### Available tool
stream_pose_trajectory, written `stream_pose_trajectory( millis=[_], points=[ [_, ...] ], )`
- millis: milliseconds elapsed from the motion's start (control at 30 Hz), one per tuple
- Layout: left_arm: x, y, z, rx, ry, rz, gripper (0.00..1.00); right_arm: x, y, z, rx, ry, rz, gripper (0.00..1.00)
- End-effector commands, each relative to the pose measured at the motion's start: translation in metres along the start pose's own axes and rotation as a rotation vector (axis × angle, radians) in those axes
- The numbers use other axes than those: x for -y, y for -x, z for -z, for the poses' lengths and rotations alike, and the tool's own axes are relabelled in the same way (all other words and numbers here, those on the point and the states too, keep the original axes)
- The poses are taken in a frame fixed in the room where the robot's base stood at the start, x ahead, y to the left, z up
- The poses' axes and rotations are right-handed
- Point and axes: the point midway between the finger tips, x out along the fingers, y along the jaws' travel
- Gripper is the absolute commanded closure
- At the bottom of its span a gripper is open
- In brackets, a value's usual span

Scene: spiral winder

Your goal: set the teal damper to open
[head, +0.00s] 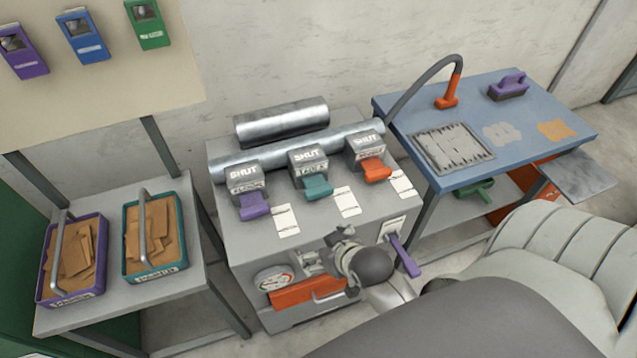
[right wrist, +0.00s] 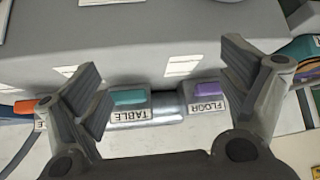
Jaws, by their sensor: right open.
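The teal damper is a grey box with a teal handle (head: 318,186), the middle of three on the grey machine. Its top reads SHUT in the head view, and the handle points toward the front. My right gripper (head: 329,246) is open and empty, in front of the teal damper and apart from it. In the right wrist view the teal handle (right wrist: 128,97) shows between the spread fingers (right wrist: 166,88), beyond them, with a label reading TABLE. My left gripper is not in view.
The purple damper (head: 254,205) and orange damper (head: 375,170) flank the teal one, both reading SHUT. A metal pipe (head: 290,147) runs behind them. A purple lever (head: 405,256) sticks out at the machine's front right. Trays stand left; a blue table (head: 540,105) stands right.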

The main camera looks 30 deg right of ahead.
Motion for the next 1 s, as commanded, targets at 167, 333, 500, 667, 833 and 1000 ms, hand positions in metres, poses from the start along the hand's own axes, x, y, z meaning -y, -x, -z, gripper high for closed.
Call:
stream_pose_trajectory(
  millis=[167, 333, 500, 667, 833, 1000],
  points=[
    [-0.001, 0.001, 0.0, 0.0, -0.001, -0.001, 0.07, -0.026, -0.011, 0.034, -0.192, -0.069, -0.062, 0.07],
    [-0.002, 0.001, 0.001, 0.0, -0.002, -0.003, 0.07, -0.051, -0.019, 0.054, -0.357, -0.124, -0.128, 0.07],
    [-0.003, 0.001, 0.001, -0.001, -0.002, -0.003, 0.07, -0.065, -0.019, 0.061, -0.447, -0.148, -0.17, 0.07],
    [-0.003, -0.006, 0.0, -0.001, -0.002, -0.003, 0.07, -0.069, -0.027, 0.065, -0.467, -0.151, -0.178, 0.07],
    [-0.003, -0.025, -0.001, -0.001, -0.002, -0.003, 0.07, -0.073, -0.048, 0.073, -0.467, -0.15, -0.177, 0.07],
    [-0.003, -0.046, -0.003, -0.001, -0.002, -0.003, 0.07, -0.079, -0.073, 0.084, -0.467, -0.149, -0.177, 0.07]
  ],
)
